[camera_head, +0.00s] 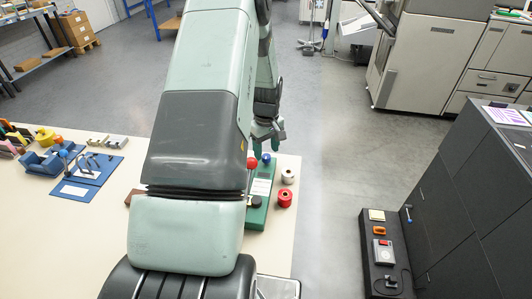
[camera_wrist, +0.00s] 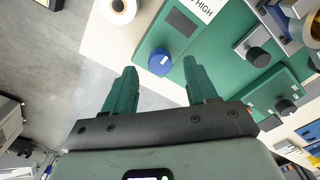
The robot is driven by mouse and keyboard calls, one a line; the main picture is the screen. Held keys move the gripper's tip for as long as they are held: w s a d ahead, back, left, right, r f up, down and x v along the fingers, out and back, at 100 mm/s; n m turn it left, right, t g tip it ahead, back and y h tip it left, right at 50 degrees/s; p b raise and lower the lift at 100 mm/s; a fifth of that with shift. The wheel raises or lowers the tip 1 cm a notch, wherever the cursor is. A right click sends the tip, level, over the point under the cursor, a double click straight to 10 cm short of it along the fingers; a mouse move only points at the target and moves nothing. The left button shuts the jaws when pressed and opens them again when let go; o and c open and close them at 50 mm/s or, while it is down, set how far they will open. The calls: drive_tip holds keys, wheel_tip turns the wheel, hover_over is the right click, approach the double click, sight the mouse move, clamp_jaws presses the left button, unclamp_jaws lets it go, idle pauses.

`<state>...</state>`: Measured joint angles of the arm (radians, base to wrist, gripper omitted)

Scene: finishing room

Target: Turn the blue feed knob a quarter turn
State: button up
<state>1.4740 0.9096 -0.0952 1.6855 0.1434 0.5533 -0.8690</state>
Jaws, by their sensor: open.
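The blue feed knob (camera_wrist: 161,62) sits on a green panel (camera_wrist: 150,40) in the wrist view, with a small light mark on its face. It also shows as a small blue spot in the head view (camera_head: 266,158). My gripper (camera_wrist: 158,80) is open, its two green fingers spread, with the knob between and beyond the fingertips in the picture. No contact with the knob shows. In the head view my gripper (camera_head: 267,146) hangs just above the far end of the green unit, partly hidden by my arm.
A black knob (camera_wrist: 257,56) is on the green unit. A red ball (camera_head: 252,162), a white roll (camera_head: 288,175) and a red spool (camera_head: 285,198) are close by.

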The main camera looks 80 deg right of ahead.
drive_tip(key=shift+f, duration=1.2)
drive_tip(key=c, duration=1.1)
drive_tip(key=shift+o, duration=0.2)
drive_tip(key=shift+m, duration=0.3)
